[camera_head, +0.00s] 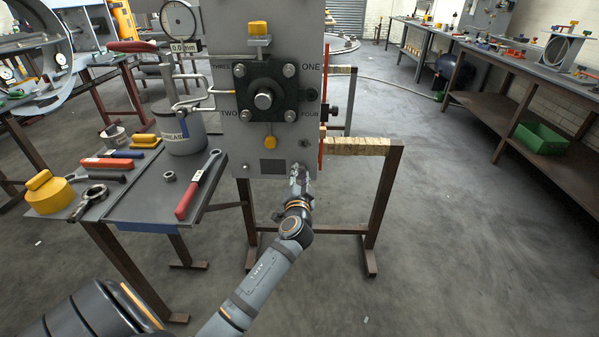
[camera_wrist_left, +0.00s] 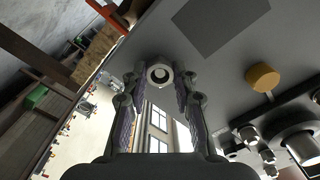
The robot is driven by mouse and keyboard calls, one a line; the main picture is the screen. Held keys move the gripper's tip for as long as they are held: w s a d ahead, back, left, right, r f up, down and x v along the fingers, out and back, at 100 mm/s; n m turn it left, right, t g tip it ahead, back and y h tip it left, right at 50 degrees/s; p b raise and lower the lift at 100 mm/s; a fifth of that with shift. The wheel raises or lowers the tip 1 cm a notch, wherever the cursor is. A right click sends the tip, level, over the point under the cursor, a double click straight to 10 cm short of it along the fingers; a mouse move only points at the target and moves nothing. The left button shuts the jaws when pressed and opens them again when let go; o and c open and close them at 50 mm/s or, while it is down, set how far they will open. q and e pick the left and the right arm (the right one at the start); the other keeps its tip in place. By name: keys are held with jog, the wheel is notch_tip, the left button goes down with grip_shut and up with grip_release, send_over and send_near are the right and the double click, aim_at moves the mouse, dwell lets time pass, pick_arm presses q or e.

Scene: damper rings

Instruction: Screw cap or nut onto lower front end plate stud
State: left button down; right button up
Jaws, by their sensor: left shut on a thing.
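The grey upright end plate (camera_head: 217,95) stands in the middle of the head view, with a black square flange (camera_head: 244,92) bolted on it. My left gripper (camera_head: 299,177) reaches up to the plate's lower right part from below. In the left wrist view, my left gripper (camera_wrist_left: 159,84) is shut on a metal nut (camera_wrist_left: 159,73) with a round opening, held at the fingertips near the plate face (camera_wrist_left: 175,40). The lower stud is hidden, and I cannot tell whether the nut touches it. My right gripper is not in view.
A side table (camera_head: 150,207) at left holds a red-handled wrench (camera_head: 197,187), a loose nut (camera_head: 170,177) and a grease can (camera_head: 180,130). A yellow knob (camera_head: 270,142) sticks out below the flange. A brown stand (camera_head: 383,200) carries the plate.

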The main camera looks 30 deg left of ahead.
pick_arm(q)
jog(key=shift+r+m+p, duration=0.15)
jog(key=shift+m+p, duration=0.65)
jog(key=shift+m, duration=0.7)
jog(key=shift+f, duration=0.25)
jog(key=m+p, duration=0.2)
jog(key=shift+r+m, duration=0.2)
jog(key=shift+m, duration=0.1)
jog(key=shift+f+m, duration=0.2)
jog(key=shift+m, duration=0.4)
jog(key=c, duration=1)
grip_release()
jog(key=shift+d, duration=0.15)
jog(key=shift+s, duration=0.1)
